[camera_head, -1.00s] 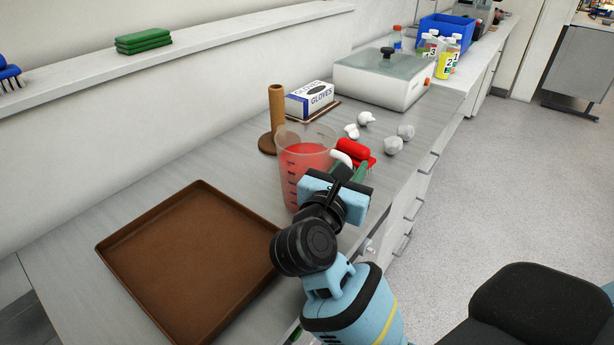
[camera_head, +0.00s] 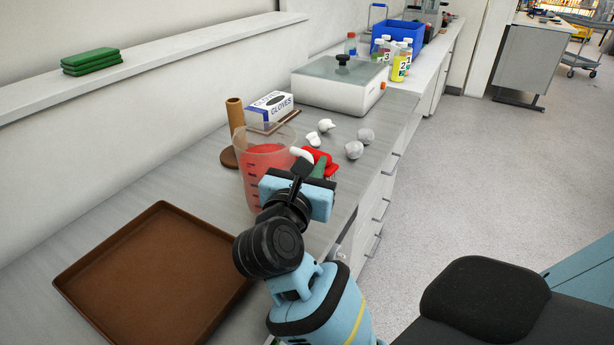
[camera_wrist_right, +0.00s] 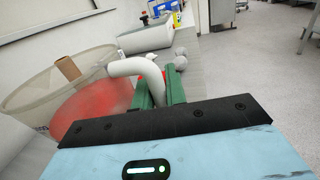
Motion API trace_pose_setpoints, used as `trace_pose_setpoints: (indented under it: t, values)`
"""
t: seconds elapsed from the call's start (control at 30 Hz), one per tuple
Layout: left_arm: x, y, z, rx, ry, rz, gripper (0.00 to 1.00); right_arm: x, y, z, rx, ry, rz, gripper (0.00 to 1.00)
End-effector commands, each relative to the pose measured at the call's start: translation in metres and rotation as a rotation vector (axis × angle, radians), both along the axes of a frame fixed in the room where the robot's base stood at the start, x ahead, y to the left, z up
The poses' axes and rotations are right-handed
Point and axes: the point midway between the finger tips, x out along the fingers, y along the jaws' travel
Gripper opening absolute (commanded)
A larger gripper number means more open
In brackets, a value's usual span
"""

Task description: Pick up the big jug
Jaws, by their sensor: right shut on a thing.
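The big jug (camera_head: 265,178) is a clear beaker with dark marks, holding red liquid, upright at the counter's front part. Its white handle (camera_head: 301,153) points toward my right gripper (camera_head: 316,167). In the right wrist view the jug (camera_wrist_right: 90,108) fills the left side, and its handle (camera_wrist_right: 128,67) curves down between the green fingers of my right gripper (camera_wrist_right: 160,92). The gripper is shut on the handle. My wrist hides the jug's lower right side in the head view, and I cannot tell whether its base is off the counter. My left gripper is not in view.
A brown tray (camera_head: 160,205) lies left of the jug. A brown roll holder (camera_head: 235,116), a glove box (camera_head: 270,107), a red brush (camera_head: 316,156) and crumpled white balls (camera_head: 354,150) are close behind it. A white lidded appliance (camera_head: 335,88) stands farther back.

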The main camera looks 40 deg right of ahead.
Motion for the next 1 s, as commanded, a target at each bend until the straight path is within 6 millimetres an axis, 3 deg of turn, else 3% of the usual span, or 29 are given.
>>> trace_pose_setpoints:
  t: [0.03,0.2,0.4,1.0]
  values:
    - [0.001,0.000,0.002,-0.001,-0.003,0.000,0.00,0.000,0.000,0.014,0.005,-0.012,0.000,0.00]
    - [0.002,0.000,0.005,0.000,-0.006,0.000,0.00,0.000,0.000,0.045,0.003,-0.012,0.000,0.00]
    - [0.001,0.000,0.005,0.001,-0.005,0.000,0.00,0.000,0.000,0.069,0.002,-0.008,0.000,0.00]
    - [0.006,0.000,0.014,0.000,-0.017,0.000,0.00,0.000,0.000,0.087,-0.001,-0.006,0.000,0.00]
